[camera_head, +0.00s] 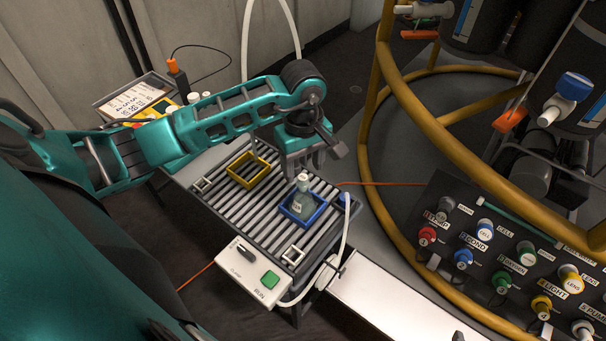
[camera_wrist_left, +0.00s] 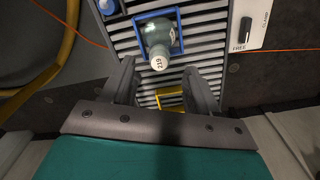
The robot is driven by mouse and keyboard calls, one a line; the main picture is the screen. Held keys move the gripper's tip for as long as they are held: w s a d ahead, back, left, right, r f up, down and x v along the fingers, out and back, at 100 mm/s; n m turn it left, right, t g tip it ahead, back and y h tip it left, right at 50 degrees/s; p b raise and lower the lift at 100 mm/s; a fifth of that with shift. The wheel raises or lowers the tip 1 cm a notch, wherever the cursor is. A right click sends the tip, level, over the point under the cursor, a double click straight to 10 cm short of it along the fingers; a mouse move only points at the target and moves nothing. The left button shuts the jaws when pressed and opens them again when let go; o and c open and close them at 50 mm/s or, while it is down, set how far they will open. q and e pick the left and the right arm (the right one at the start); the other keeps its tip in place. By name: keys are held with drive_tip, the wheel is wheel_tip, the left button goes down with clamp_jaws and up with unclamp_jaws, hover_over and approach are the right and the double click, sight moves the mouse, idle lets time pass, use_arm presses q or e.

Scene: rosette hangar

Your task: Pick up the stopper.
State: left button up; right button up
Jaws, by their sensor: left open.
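The pale, rounded stopper (camera_head: 303,178) sits in the neck of a clear greenish glass bottle (camera_head: 301,201). The bottle stands upright inside a blue square frame (camera_head: 285,209) on the slatted rack. In the left wrist view the stopper (camera_wrist_left: 160,63) shows a dark marking on its top, and the bottle (camera_wrist_left: 158,34) lies behind it. My left gripper (camera_head: 305,163) is open and empty, pointing down just above the bottle. In the left wrist view the open fingers (camera_wrist_left: 159,72) appear on either side of the stopper, with no contact visible. My right gripper is out of view.
A yellow frame (camera_head: 233,172) and small pale square frames lie on the slatted rack (camera_head: 262,205). A control box (camera_head: 252,274) with knob and green button is at its front. A curved yellow rail (camera_head: 436,133) and labelled connector panel (camera_head: 480,212) stand right.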

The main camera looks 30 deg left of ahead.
sight(303, 177)
use_arm(q)
wheel_tip(303, 177, down, 3)
drive_tip(key=shift+f, duration=0.2)
drive_tip(key=c, duration=0.9)
